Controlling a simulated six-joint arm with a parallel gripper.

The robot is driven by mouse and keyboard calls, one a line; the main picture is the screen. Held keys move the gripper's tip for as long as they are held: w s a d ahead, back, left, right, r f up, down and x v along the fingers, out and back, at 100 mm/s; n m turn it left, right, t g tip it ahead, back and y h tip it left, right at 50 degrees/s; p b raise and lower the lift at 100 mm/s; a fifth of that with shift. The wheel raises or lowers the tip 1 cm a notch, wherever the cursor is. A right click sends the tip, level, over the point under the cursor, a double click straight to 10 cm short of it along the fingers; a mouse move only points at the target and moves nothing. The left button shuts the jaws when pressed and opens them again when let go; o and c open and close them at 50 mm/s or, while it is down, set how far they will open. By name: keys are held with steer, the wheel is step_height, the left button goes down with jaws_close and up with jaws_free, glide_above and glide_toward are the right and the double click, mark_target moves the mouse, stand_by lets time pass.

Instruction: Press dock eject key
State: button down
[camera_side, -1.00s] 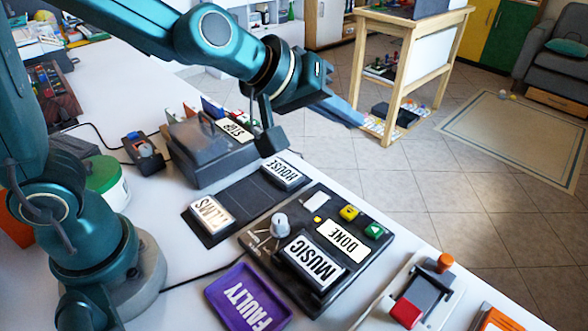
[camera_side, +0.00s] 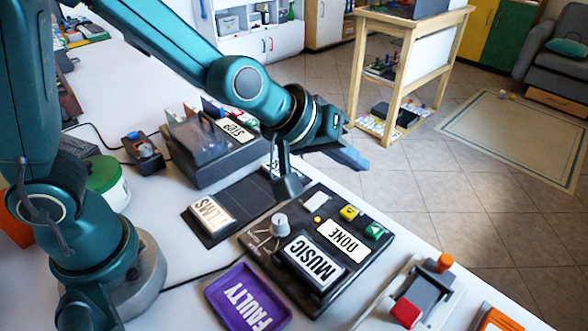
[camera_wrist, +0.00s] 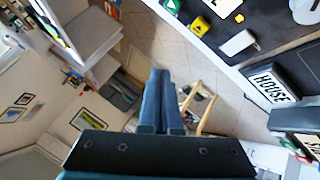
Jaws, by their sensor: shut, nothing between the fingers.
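The dark dock (camera_side: 345,283) lies on the white table in the side view, with a grey knob, a MUSIC block and a DONE plate. Along its far edge are a small white part (camera_side: 316,201), a yellow key (camera_side: 349,212) and a green key (camera_side: 374,231). The yellow key (camera_wrist: 199,26) and green key (camera_wrist: 173,6) also show at the top of the wrist view. Their small marks are hard to read. My gripper (camera_side: 362,163) is shut and empty, above and beyond the dock's far edge, touching nothing. Its fingers (camera_wrist: 158,74) point away from the keys in the wrist view.
A dark shelf strip with a FILMS block (camera_side: 211,212) and a partly hidden HOUSE block (camera_wrist: 272,87) adjoins the dock. A STOP-marked box (camera_side: 215,155) stands behind. A purple FAULTY tray (camera_side: 249,297) and a device with a red button (camera_side: 406,312) are in front.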

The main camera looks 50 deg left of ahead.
mark_target(344, 214)
steer(key=shift+f, duration=3.8)
steer(key=shift+f, duration=0.1)
steer(key=shift+f, duration=0.3)
steer(key=shift+f, duration=0.45)
steer(key=shift+r, duration=0.85)
steer(key=shift+r, duration=2.55)
